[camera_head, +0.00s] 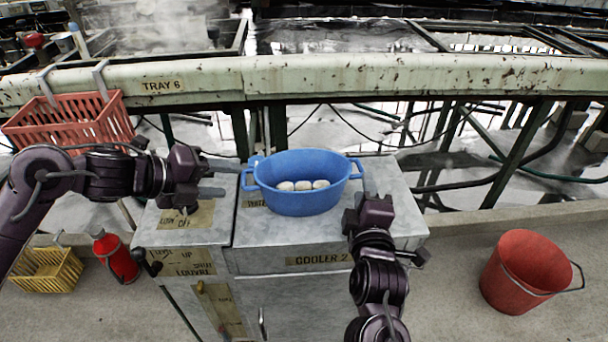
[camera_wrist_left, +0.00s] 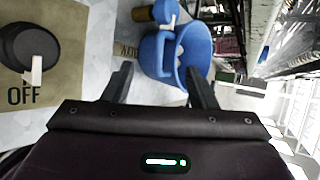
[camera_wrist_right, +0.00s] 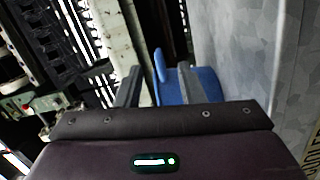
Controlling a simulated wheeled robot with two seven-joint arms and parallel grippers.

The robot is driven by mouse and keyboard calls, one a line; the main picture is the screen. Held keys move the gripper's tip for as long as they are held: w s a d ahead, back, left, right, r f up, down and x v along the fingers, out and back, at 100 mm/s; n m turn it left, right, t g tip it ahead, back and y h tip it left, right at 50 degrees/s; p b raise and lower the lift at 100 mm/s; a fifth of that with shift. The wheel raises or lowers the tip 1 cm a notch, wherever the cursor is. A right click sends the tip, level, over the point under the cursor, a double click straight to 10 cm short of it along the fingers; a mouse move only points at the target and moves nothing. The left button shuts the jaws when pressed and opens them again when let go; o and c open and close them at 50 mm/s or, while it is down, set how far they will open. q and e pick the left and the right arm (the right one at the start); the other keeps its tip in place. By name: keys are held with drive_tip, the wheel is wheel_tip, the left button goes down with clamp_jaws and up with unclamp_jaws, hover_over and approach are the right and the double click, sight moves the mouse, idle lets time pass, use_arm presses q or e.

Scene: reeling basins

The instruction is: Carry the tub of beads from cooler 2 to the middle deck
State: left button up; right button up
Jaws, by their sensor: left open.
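The blue oval tub (camera_head: 300,204) stands upright on the top of cooler 2 (camera_head: 390,240), with three pale beads (camera_head: 303,185) showing inside. It has a handle at each end. My left gripper (camera_head: 228,179) is open and empty beside the tub's left handle (camera_head: 249,180); the tub also shows beyond its fingers in the left wrist view (camera_wrist_left: 158,58). My right gripper (camera_head: 364,190) is at the tub's right handle (camera_head: 357,168). In the right wrist view, the blue handle (camera_wrist_right: 160,66) shows between its spread fingers, and I cannot tell whether they touch it.
A red crate (camera_head: 70,122) hangs from the tray 6 rail (camera_head: 300,75) behind. A red bucket (camera_head: 525,272) stands on the floor at right. A yellow basket (camera_head: 45,270) and a red extinguisher-like bottle (camera_head: 116,257) stand at left. A knob (camera_wrist_left: 30,52) marked OFF is near my left gripper.

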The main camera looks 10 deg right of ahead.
sight(243, 183)
use_arm(q)
drive_tip(key=shift+s+r, duration=0.15)
drive_tip(key=shift+s, duration=0.1)
use_arm(e)
drive_tip(key=shift+s+r, duration=0.15)
drive_tip(key=shift+s, duration=0.1)
use_arm(q)
drive_tip(key=shift+x, duration=3.95)
use_arm(e)
drive_tip(key=shift+w+d+f, duration=0.1)
drive_tip(key=shift+w+d, duration=0.15)
drive_tip(key=shift+w, duration=1.05)
drive_tip(key=shift+w+d+f, duration=0.1)
drive_tip(key=shift+w+d, duration=0.1)
drive_tip(key=shift+w, duration=1.1)
drive_tip(key=shift+w+d+f, duration=0.1)
drive_tip(key=shift+w+d, duration=0.15)
drive_tip(key=shift+w, duration=1.05)
use_arm(q)
drive_tip(key=shift+a, duration=0.1)
drive_tip(key=shift+c, duration=0.2)
use_arm(e)
drive_tip(key=shift+c, duration=0.2)
use_arm(q)
drive_tip(key=c, duration=0.7)
use_arm(e)
drive_tip(key=shift+s+r, duration=0.1)
clamp_jaws()
use_arm(q)
drive_tip(key=shift+c, duration=0.9)
